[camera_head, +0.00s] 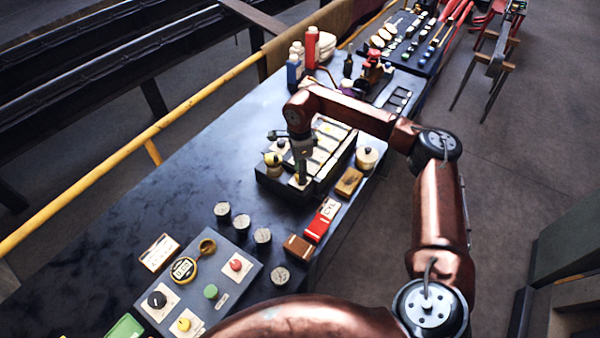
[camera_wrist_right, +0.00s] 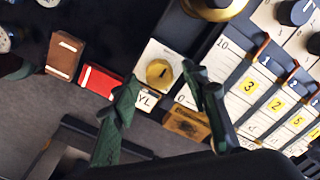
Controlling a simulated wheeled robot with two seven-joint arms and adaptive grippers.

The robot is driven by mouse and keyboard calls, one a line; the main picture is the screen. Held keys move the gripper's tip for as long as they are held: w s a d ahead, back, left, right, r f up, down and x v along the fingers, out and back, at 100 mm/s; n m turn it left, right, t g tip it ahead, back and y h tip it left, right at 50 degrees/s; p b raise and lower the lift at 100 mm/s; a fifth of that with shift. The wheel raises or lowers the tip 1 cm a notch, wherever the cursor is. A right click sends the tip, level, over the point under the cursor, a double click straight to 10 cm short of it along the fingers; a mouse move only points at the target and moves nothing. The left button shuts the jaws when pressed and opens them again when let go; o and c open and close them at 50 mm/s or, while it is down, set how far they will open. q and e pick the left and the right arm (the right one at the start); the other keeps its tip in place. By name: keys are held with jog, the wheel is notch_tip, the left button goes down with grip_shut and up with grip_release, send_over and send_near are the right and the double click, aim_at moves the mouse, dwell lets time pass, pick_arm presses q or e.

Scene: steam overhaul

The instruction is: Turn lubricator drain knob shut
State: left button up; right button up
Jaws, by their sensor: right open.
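The drain knob (camera_wrist_right: 158,72) is a round brass knob with a dark mark on a white plate, at the near corner of the lubricator. The lubricator (camera_head: 262,178) is a dark block with white numbered panels; its panels (camera_wrist_right: 252,88) also show in the right wrist view. My right gripper (camera_head: 302,172) points down over that corner. In the right wrist view its open green fingers (camera_wrist_right: 160,82) appear on either side of the knob. I cannot tell whether they touch it. In the head view the gripper largely hides the knob. My left gripper is not in view.
A brass fitting (camera_wrist_right: 215,6) stands close to the knob. A tan block (camera_head: 348,182), a red box (camera_head: 316,228) and a brown block (camera_head: 298,248) line the bench's right edge. A control panel (camera_head: 235,295) and several round gauges lie nearer. The bench's left side is clear.

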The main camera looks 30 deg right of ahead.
notch_tip(320, 180, up, 11)
dwell(0.3)
dwell(0.5)
